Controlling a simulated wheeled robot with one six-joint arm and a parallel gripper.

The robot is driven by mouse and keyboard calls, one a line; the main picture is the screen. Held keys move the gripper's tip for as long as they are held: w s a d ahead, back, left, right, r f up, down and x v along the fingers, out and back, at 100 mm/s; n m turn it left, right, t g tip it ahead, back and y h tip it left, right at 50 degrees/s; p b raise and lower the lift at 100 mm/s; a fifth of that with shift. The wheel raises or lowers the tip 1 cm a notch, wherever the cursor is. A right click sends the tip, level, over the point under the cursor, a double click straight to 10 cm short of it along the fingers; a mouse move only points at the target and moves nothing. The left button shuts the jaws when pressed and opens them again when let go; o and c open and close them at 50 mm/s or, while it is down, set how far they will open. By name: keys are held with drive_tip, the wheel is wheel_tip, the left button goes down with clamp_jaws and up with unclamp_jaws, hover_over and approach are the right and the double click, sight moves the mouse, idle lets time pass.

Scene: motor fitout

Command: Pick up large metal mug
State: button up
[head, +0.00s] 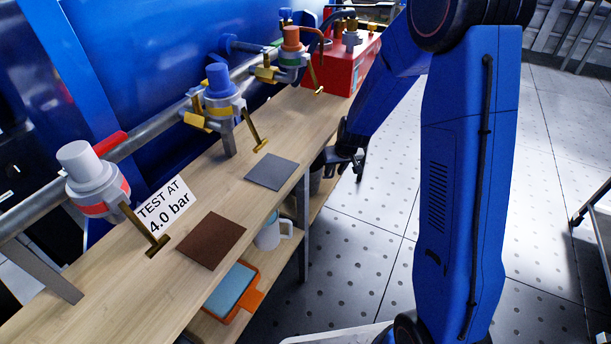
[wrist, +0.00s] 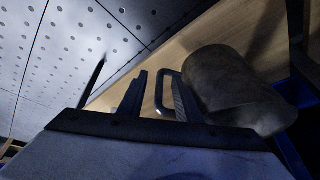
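The large metal mug (wrist: 235,88) is a dull grey cylinder that appears tilted in the wrist view, with its loop handle (wrist: 159,92) towards my gripper. My gripper (wrist: 159,77) is open, one finger on each side of the near bar of the handle. The right finger overlaps the handle loop close to the mug wall; I cannot tell whether either finger touches. In the head view my gripper (head: 347,163) is beside the bench's right edge, and the grey mug (head: 316,178) is partly hidden below the bench top.
A white mug (head: 268,236) and an orange tray (head: 246,306) stand on the lower shelf. The bench top (head: 318,112) overhangs them, with a bench leg (head: 304,225) nearby. Valves, a brown mat (head: 211,240) and a grey mat (head: 271,172) are above. Open floor lies right.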

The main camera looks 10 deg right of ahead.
clamp_jaws()
drive_tip(key=shift+r, duration=0.1)
